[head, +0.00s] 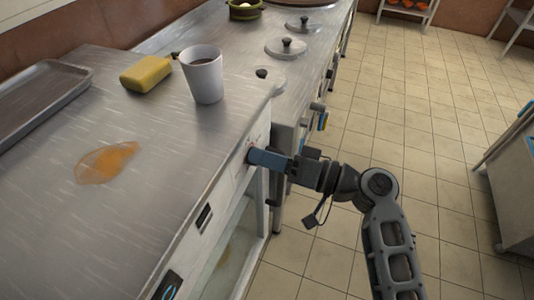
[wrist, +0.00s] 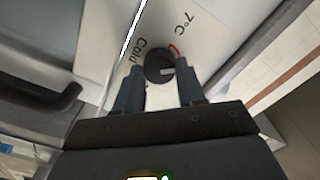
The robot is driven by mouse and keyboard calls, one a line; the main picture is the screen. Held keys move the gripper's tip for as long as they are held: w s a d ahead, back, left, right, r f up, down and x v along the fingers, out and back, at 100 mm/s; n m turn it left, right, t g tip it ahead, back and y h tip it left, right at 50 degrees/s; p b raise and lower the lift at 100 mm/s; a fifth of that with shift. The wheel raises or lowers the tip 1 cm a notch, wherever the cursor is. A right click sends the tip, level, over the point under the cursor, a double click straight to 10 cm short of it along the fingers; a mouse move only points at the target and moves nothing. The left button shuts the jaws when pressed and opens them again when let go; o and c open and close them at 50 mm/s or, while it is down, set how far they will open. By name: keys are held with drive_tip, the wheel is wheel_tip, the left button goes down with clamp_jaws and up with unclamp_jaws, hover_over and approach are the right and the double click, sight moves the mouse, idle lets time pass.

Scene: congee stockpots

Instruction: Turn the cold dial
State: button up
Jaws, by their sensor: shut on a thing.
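The cold dial (wrist: 158,63) is a round black knob on a pale front panel, with "Cold" and "7°C" printed beside it and a small red mark at its edge. My gripper (wrist: 160,88) has one blue-grey finger on each side of the dial in the wrist view, shut on it. In the head view my gripper (head: 252,156) reaches the front panel below the counter edge from the right. The dial is mostly hidden by the fingers there.
The steel counter (head: 130,210) holds a white cup (head: 203,78), a yellow sponge (head: 146,74), an orange spill (head: 105,162) and a metal tray (head: 35,100). Pot lids (head: 286,46) lie farther back. A dark handle (wrist: 45,100) is left of the dial in the wrist view. The tiled floor (head: 440,150) is open at right.

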drive_tip(key=shift+f+m+p, duration=0.1)
drive_tip(key=shift+m+p, duration=1.75)
drive_tip(key=shift+m, duration=1.95)
drive_tip(key=o, duration=1)
drive_tip(key=shift+v, duration=3.9)
drive_tip(key=shift+d, duration=0.1)
